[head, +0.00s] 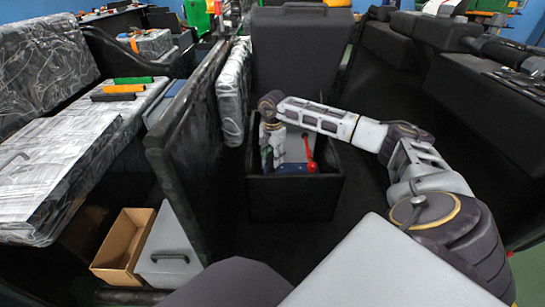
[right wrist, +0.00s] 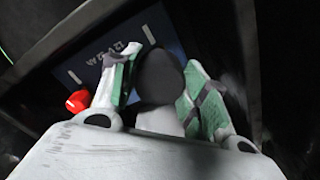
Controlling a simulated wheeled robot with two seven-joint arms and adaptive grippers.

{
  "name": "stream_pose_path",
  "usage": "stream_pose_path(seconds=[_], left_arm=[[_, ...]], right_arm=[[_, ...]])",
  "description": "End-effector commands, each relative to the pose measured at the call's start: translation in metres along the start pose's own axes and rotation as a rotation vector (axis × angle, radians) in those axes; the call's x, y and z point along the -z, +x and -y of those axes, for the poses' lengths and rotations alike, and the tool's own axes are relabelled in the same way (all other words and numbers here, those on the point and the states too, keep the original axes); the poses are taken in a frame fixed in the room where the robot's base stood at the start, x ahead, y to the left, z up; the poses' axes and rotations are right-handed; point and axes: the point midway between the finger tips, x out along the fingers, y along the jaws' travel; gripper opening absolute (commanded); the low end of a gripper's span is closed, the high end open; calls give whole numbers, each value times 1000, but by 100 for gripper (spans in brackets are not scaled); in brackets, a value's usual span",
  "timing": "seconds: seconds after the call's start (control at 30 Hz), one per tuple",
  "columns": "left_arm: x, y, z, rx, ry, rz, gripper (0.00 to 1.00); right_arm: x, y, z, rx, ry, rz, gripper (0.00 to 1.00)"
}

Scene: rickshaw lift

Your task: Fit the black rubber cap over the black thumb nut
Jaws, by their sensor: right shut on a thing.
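My right gripper (head: 267,156) reaches down into a black open box in the head view. In the right wrist view, its two green and white fingers (right wrist: 160,92) are shut on a dark rounded thing, which looks like the black rubber cap (right wrist: 160,74). The cap is over a blue block with white lettering (right wrist: 110,62); I cannot tell whether they touch. The blue block (head: 294,168) also shows inside the box in the head view. I cannot make out the black thumb nut. My left gripper is not in view.
The black box (head: 295,205) has raised walls close around the gripper. A red thing (head: 309,155) stands beside the blue block and shows in the right wrist view (right wrist: 77,101). A dark upright panel (head: 185,125) stands left. A cardboard box (head: 122,245) sits lower left.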

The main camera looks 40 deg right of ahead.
Motion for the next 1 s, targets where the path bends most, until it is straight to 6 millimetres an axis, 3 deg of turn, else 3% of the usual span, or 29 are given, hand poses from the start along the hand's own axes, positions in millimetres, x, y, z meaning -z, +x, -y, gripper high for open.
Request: stream_pose_path(seconds=[0.33,1.0], left_arm=[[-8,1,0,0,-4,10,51],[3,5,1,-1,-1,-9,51]], right_arm=[[0,5,0,0,0,0,29],[0,13,0,0,0,0,29]])
